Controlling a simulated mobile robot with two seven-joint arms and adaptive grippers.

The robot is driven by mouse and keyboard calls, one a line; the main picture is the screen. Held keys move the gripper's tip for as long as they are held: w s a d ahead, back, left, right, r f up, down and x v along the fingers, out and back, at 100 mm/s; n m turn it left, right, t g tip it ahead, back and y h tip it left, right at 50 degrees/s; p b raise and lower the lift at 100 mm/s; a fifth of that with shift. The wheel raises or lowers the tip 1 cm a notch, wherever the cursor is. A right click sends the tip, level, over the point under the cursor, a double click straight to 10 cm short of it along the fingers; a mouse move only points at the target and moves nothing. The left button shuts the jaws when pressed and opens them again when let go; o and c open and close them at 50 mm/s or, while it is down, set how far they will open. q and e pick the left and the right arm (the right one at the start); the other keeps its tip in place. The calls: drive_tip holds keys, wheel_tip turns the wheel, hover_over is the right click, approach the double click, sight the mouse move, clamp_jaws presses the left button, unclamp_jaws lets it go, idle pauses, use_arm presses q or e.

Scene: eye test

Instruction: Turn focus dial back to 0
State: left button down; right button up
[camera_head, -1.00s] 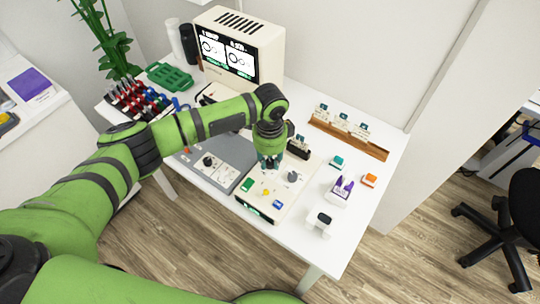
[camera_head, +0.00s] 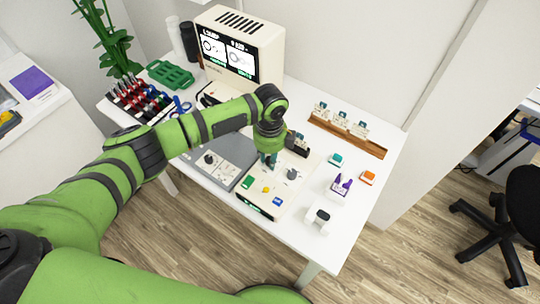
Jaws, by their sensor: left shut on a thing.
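A cream control box (camera_head: 268,209) stands near the front of the white table. On its top are a dark grey dial (camera_head: 292,174), a green button (camera_head: 248,182), a small yellow part (camera_head: 266,189) and a blue button (camera_head: 278,203). My left gripper (camera_head: 269,162) points down at the back left part of the box top, left of the grey dial. It is shut on a knob that its fingers hide; I cannot read any label or scale. A cream monitor (camera_head: 240,52) behind shows two ring pictures with green text below. My right gripper is out of view.
A grey panel with a knob (camera_head: 211,162) lies left of the box. A wooden rack with cards (camera_head: 348,137), a teal block (camera_head: 336,160), an orange block (camera_head: 368,178), a purple-topped holder (camera_head: 341,186) and a white stand (camera_head: 320,219) are to the right.

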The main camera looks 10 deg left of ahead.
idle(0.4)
use_arm(q)
drive_tip(key=c, duration=1)
unclamp_jaws()
wheel_tip(320, 180, up, 12)
